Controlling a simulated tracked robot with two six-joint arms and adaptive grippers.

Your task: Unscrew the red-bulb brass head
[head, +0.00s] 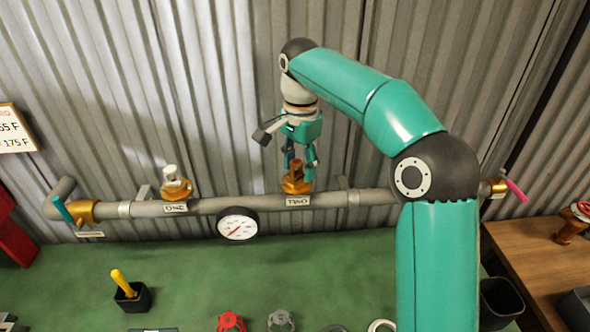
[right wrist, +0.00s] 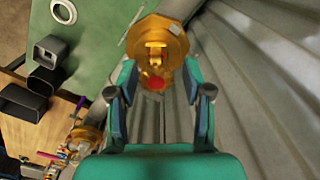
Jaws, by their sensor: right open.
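The red-bulb brass head (head: 296,184) sits upright on the grey pipe at the label TWO. In the right wrist view the brass head (right wrist: 158,42) shows with its red bulb (right wrist: 156,84) facing the camera. My right gripper (head: 300,163) is open and points down just above the head. In the right wrist view the fingers (right wrist: 159,78) stand apart on either side of the red bulb, with the wider brass body beyond their tips. I cannot tell whether a finger touches it. My left gripper is not in view.
A second brass head with a pale top (head: 175,184) stands at label ONE. A round gauge (head: 238,223) hangs on the pipe (head: 330,199) between them. Corrugated metal wall (head: 130,90) is close behind. A black cup with a yellow-handled tool (head: 127,290) stands on the green surface.

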